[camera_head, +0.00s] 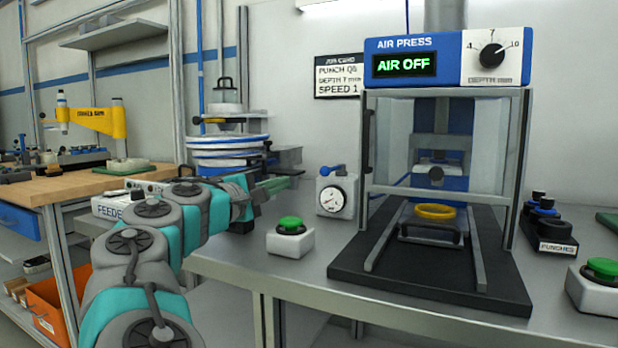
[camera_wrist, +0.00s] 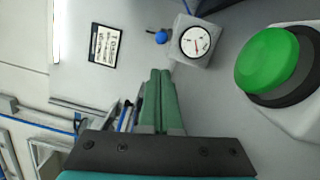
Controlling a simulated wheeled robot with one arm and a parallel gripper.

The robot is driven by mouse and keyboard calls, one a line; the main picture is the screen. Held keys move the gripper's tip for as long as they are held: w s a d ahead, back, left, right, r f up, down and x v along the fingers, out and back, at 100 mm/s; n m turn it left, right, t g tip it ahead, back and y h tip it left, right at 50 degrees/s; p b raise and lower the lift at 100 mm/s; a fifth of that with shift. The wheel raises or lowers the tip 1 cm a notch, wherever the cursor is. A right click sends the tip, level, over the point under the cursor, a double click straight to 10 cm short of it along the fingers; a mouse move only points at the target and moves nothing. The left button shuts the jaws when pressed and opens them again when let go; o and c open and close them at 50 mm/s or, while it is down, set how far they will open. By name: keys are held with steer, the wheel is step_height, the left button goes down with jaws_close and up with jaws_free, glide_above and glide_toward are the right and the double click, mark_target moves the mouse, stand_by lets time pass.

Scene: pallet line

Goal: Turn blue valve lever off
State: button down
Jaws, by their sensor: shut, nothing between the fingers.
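The blue valve lever (camera_head: 331,170) sits on top of a grey valve box with a round dial gauge (camera_head: 333,199), left of the air press. The lever also shows in the wrist view (camera_wrist: 161,38), beside the gauge box (camera_wrist: 196,41). My gripper (camera_head: 289,183) is shut and empty, with green fingers pointing right toward the valve box, and a gap seems to remain between them. In the wrist view the shut fingers (camera_wrist: 160,75) point up toward the lever. The air press (camera_head: 445,60) display reads AIR OFF.
A green push button (camera_head: 290,225) stands on the bench just below my gripper. Another green button (camera_head: 600,270) and a punch holder (camera_head: 548,225) are at the right. The press frame stands right of the valve. A feeder with stacked rings (camera_head: 228,150) is behind my arm.

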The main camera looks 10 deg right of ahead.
mark_target(333, 169)
steer(key=x, duration=1)
steer(key=shift+p, duration=0.3)
steer(key=shift+s+d+f+n+t+y, duration=0.1)
steer(key=shift+s+d+n+t+y, duration=0.05)
steer(key=shift+s+n+t+y, duration=0.2)
steer(key=shift+s+d+n+t+y+b, duration=0.25)
steer(key=shift+n+t+y+b, duration=0.1)
steer(key=shift+y+b, duration=0.1)
stand_by(0.3)
